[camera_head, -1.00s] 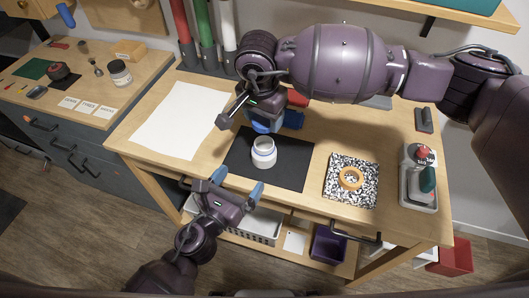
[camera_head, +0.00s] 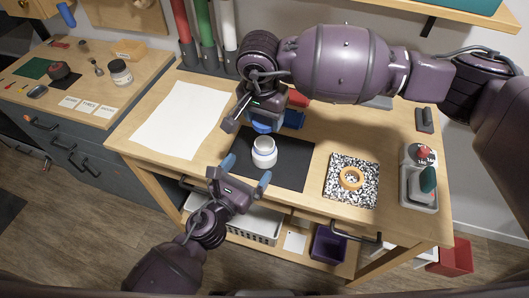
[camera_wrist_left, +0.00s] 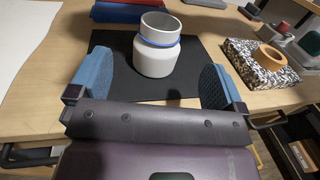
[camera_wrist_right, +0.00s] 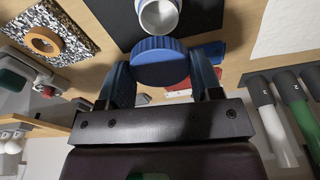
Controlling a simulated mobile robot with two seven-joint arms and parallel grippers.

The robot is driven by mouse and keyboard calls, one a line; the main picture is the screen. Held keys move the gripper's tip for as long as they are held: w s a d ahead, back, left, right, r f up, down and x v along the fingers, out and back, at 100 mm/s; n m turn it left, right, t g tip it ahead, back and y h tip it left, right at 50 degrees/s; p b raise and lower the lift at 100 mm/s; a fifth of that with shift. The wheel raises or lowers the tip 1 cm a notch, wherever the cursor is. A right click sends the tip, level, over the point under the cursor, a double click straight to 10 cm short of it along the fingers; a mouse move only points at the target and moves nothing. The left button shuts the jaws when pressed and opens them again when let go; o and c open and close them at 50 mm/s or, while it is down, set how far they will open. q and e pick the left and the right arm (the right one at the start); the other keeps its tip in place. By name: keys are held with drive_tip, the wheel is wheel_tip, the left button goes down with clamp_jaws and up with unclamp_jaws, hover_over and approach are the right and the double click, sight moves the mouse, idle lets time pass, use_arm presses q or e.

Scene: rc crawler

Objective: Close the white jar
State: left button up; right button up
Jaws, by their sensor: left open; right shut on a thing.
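The white jar (camera_head: 264,152) stands upright and open-mouthed on a black mat (camera_head: 291,173) on the workbench. It also shows in the left wrist view (camera_wrist_left: 156,58), with a blue ring round its neck. My left gripper (camera_head: 246,170) is open at the bench's front edge, its fingers apart on either side of the jar's line and short of it. My right gripper (camera_wrist_right: 162,80) is shut on a blue ribbed lid (camera_wrist_right: 160,62), held above the bench behind the jar. In the head view the right arm partly hides the lid.
White paper (camera_head: 179,120) lies to the left. Red, green and white tubes (camera_head: 205,31) stand at the back.

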sight(260, 153)
use_arm(q)
drive_tip(key=x, duration=0.8)
drive_tip(key=shift+w+d, duration=0.15)
drive_tip(key=shift+w, duration=0.1)
drive_tip(key=c, duration=1.3)
use_arm(e)
drive_tip(key=shift+f, duration=2.5)
drive_tip(key=shift+f, duration=0.15)
drive_tip(key=shift+f, duration=0.8)
